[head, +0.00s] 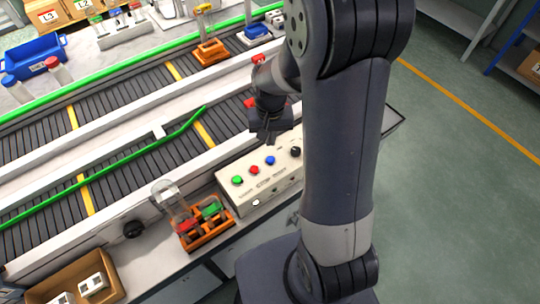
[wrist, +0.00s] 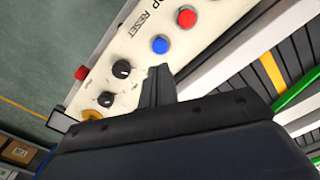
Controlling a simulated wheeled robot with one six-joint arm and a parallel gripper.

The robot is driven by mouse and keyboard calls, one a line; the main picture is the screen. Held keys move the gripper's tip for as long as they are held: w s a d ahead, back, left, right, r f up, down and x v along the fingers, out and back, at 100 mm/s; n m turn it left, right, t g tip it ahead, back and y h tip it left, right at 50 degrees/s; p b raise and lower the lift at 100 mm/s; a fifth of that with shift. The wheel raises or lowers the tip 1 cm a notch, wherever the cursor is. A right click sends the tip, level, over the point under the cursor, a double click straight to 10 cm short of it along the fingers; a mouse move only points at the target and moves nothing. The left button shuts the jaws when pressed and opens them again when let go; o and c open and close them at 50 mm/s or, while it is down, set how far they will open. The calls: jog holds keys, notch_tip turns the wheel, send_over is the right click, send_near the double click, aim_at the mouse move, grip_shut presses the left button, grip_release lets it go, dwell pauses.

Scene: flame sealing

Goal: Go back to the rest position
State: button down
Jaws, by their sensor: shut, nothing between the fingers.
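My gripper (head: 268,136) hangs above the back edge of the control panel (head: 225,187) in the head view, partly beside my dark arm. In the wrist view its fingers (wrist: 159,86) are shut together with nothing between them. They show over the panel face, near the blue button (wrist: 160,44) and a black knob (wrist: 122,68). In the head view the panel has a green button (head: 237,181), a red button (head: 253,171), a blue button (head: 270,160) and a black knob (head: 295,152). I cannot tell how far the fingertips are from the panel.
Conveyor belts with green rails (head: 100,70) run behind the panel. An orange fixture (head: 205,232) with red and green parts stands left of the panel. A cardboard box (head: 112,272) is at lower left, a blue bin (head: 36,57) at upper left. Open floor (head: 450,170) lies to the right.

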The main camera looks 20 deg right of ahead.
aim_at(270, 159)
jog(key=shift+f, duration=0.15)
notch_tip(270, 159, down, 8)
jog(key=b, duration=0.6)
jog(key=shift+r, duration=0.3)
